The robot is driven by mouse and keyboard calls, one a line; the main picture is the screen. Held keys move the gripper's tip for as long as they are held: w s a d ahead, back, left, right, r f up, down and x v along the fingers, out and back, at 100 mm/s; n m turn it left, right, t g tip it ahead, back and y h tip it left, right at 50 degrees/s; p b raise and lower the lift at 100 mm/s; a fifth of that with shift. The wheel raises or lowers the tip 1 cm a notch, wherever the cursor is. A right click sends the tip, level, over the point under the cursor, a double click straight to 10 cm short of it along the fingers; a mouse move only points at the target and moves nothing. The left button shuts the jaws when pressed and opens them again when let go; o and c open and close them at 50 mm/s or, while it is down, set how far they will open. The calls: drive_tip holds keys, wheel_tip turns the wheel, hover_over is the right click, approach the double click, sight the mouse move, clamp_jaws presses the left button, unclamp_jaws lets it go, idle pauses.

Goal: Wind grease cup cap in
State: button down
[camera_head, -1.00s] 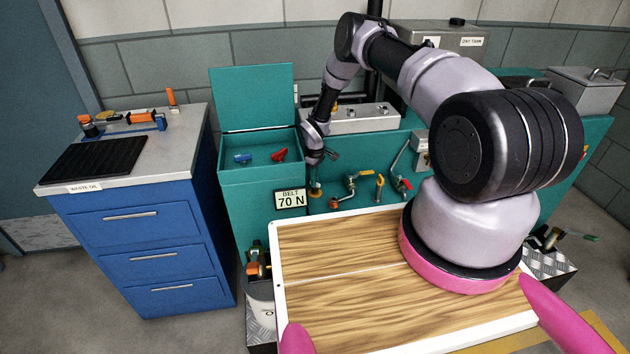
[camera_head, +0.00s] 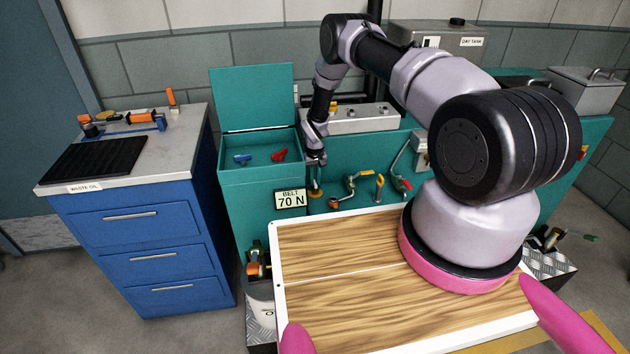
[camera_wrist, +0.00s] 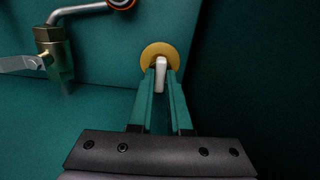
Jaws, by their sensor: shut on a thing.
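The grease cup cap shows in the wrist view as a round brass disc (camera_wrist: 160,50) with a pale upright tab (camera_wrist: 161,74) in front of it. My gripper (camera_wrist: 161,78) has its two green fingers closed in on the tab, one on each side. In the head view my gripper (camera_head: 316,161) points down in front of the green machine's face, right above the brass cup (camera_head: 315,190). The fingers and the arm's end hide part of the cup, and its thread cannot be seen.
To the right are a valve with a bent pipe (camera_head: 350,184), a yellow-handled valve (camera_head: 379,186) and a red-handled lever (camera_head: 402,184). An open green box (camera_head: 258,174) holds a blue and a red piece.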

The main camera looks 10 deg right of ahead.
sight(315, 182)
drive_tip(key=shift+m, duration=0.3)
drive_tip(key=c, duration=0.9)
unclamp_jaws()
drive_tip(key=shift+o, duration=0.2)
wheel_tip(315, 182, up, 11)
